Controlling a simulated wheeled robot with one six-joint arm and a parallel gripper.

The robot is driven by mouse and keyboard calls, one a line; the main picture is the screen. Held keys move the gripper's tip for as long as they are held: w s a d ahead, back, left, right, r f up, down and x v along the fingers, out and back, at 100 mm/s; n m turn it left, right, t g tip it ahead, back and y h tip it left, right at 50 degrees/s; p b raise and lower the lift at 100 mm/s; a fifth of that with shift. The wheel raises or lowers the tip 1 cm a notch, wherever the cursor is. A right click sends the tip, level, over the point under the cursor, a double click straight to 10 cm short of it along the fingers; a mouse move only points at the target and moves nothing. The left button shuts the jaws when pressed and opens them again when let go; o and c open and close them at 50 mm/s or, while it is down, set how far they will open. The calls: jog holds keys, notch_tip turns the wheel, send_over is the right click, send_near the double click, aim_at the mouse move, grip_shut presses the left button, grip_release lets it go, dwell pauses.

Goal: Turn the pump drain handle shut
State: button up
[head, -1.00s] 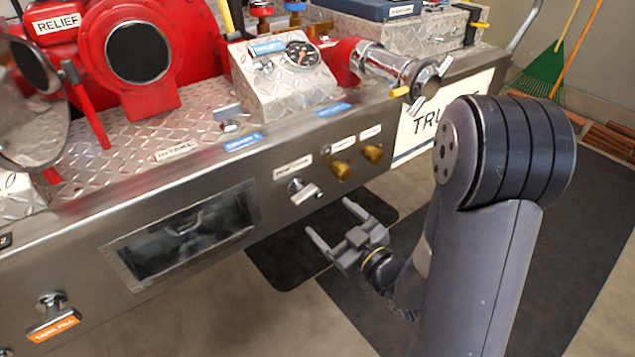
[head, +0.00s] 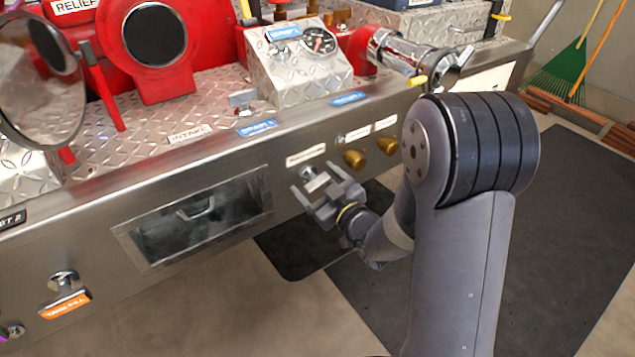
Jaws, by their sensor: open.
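A small silver handle (head: 309,174) sits on the steel front panel under a white label (head: 306,155) whose text is too small to read; I take it for the pump drain handle. My gripper (head: 313,180) is open in front of it, with one finger to the left of the handle and the other to the right. The fingers partly hide the handle, so its exact angle is unclear. I cannot tell whether the fingers touch it.
Two brass knobs (head: 354,159) (head: 386,147) are just right of the handle. A recessed window (head: 195,218) lies to the left, and a silver pull with an orange tag (head: 65,304) farther left. A dark mat (head: 295,250) covers the floor below.

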jog(key=shift+c, duration=0.4)
jog(key=c, duration=0.9)
jog(key=shift+f+m+b, duration=0.1)
jog(key=shift+m+b, duration=0.3)
jog(key=shift+m, duration=0.1)
jog(key=shift+m+b, duration=0.3)
jog(key=shift+m, duration=0.9)
jog(key=o, duration=1)
